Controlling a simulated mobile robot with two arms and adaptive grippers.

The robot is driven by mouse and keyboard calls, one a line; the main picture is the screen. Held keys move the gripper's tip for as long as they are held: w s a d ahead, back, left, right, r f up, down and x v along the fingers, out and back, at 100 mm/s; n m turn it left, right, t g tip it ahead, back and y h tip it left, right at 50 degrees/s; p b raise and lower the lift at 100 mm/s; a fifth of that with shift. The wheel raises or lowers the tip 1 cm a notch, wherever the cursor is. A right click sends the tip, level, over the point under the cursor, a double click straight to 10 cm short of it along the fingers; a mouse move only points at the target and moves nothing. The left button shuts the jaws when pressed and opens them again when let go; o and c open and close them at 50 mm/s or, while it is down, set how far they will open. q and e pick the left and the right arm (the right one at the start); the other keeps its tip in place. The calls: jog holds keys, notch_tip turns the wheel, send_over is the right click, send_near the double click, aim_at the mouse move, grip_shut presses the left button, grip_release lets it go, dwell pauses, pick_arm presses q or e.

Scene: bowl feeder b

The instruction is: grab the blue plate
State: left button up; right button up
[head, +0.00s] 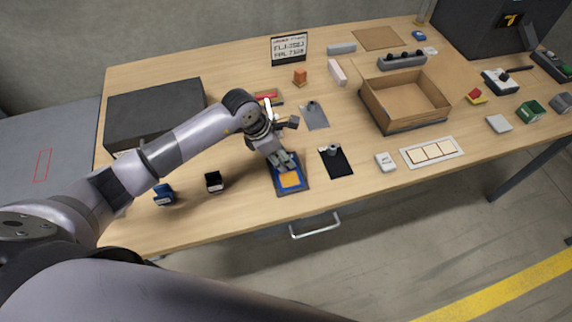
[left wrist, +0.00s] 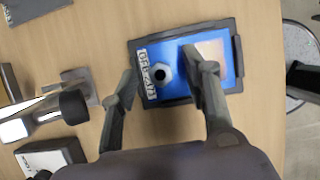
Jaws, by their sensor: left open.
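The blue plate (head: 291,189) lies in a dark, shallow tray (head: 307,186) near the front edge of the table. It has an orange square on its face in the head view. In the left wrist view the blue plate (left wrist: 178,87) shows a white label strip and a grey hexagonal piece with a dark hole. My left gripper (head: 284,161) is open over the plate's far end. In the left wrist view one finger of my left gripper (left wrist: 159,63) is beside the label end and the other overlaps the plate. Contact cannot be told. My right gripper does not show.
A black plate with a knob (head: 336,161) lies just right of the tray. A small black box (head: 214,182) and a blue item (head: 164,195) stand to its left. An open cardboard box (head: 404,101) is farther right. A drawer handle (head: 315,229) juts out below the front edge.

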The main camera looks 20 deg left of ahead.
pick_arm(q)
jog(key=shift+f, duration=0.15)
grip_shut()
dwell(0.4)
